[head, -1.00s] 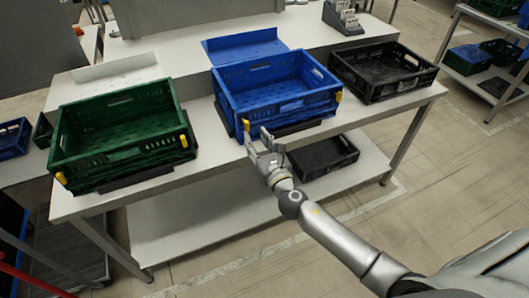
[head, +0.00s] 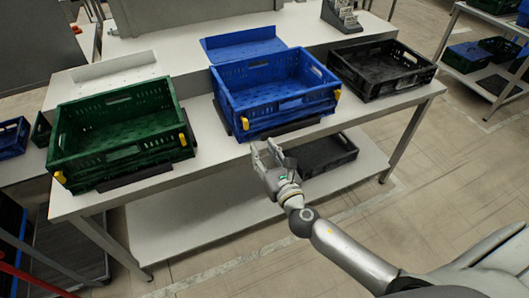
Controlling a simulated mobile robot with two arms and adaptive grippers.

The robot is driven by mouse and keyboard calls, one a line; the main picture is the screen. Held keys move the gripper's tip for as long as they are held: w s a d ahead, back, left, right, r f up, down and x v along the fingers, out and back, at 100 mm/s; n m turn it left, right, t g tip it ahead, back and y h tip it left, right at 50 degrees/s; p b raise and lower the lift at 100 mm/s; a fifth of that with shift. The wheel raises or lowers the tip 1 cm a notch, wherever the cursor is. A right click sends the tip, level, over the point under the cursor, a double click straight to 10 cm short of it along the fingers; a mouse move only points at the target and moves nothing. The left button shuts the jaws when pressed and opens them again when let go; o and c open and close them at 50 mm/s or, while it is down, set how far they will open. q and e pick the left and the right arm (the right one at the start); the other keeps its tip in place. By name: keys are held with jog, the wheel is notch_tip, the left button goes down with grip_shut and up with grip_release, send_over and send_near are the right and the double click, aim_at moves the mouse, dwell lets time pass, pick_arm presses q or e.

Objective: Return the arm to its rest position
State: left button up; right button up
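My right gripper (head: 268,152) is in front of the table's front edge, just below the blue crate (head: 283,119). Its two fingers are apart and I see nothing between them. It does not appear to touch the crate. My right arm comes in from the lower right. My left gripper is not in view.
A green crate (head: 125,152) stands left of the blue one and a black crate (head: 385,88) stands right, all on the white table (head: 215,163). Another black crate (head: 325,155) is on the lower shelf. A shelf rack (head: 493,22) stands at the far right. The floor in front is free.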

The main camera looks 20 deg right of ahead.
jog(key=s+d+f+m+g+h, duration=0.1)
jog(key=s+d+f+m+g, duration=0.25)
jog(key=f, duration=0.75)
jog(key=s+f+m+g, duration=0.2)
jog(key=s+f+m, duration=0.4)
jog(key=f, duration=0.5)
jog(key=s+d+f+m+g+h, duration=0.15)
jog(key=s+f+m+g, duration=0.35)
jog(key=f, duration=0.6)
jog(key=s+f+m+g, duration=0.2)
jog(key=s+f+m, duration=0.4)
jog(key=s, duration=0.4)
jog(key=s+a+f+m+g+y, duration=0.1)
jog(key=s+f+m+g, duration=0.1)
jog(key=s+f+m, duration=0.4)
jog(key=s+a+f+m+g+y, duration=0.1)
jog(key=s+f+m, duration=0.5)
jog(key=s, duration=1)
jog(key=shift+s+f+m+g, duration=0.2)
jog(key=shift+s+m+g, duration=0.05)
jog(key=shift+m+g, duration=0.5)
